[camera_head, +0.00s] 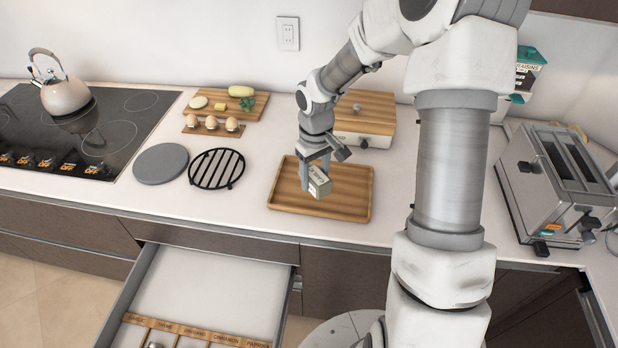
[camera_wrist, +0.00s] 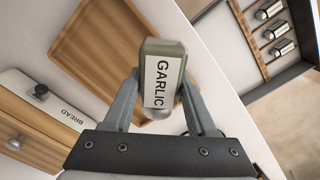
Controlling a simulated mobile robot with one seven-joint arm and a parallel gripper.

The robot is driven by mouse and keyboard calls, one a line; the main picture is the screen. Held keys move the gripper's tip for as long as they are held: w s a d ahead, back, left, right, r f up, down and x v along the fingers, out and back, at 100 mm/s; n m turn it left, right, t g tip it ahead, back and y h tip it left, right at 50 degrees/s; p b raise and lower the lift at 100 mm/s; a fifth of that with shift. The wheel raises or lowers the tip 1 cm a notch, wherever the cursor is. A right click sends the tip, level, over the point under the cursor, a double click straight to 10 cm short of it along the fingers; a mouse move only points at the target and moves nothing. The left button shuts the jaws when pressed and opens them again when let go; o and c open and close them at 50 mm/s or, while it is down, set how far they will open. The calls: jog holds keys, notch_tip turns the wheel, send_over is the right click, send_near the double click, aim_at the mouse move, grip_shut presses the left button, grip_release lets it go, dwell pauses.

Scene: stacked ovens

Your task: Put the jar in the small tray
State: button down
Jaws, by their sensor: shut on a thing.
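The jar (camera_head: 319,183) is small and pale grey-green. Its white label reads GARLIC in the wrist view (camera_wrist: 162,82). My gripper (camera_head: 316,176) is shut on the jar, with one finger on each side of it in the wrist view (camera_wrist: 160,92). In the head view the jar is tilted and overlaps the small wooden tray (camera_head: 350,210), which lies flat on the counter. The tray also shows behind the jar in the wrist view (camera_wrist: 107,55). I cannot tell whether the jar touches the tray.
An open drawer (camera_head: 205,285) with labelled spice slots is below the counter. A bread box (camera_head: 365,125) stands behind the tray. A black round rack (camera_head: 217,168) lies left of it, and a toaster (camera_head: 560,185) stands at the right. Other jars (camera_wrist: 275,28) sit in the drawer.

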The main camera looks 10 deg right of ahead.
jog(key=w+f, duration=0.2)
jog(key=w, duration=0.1)
jog(key=w+f+p, duration=0.1)
jog(key=w, duration=0.2)
jog(key=w+a+f, duration=0.1)
jog(key=w+f, duration=0.1)
jog(key=w, duration=0.1)
jog(key=shift+w+a+f, duration=0.1)
jog(key=shift+w+f, duration=0.05)
jog(key=shift+f, duration=0.15)
jog(key=shift+f+p, duration=0.7)
jog(key=shift+f, duration=1.35)
jog(key=shift+f, duration=0.15)
jog(key=shift+c, duration=1)
grip_release()
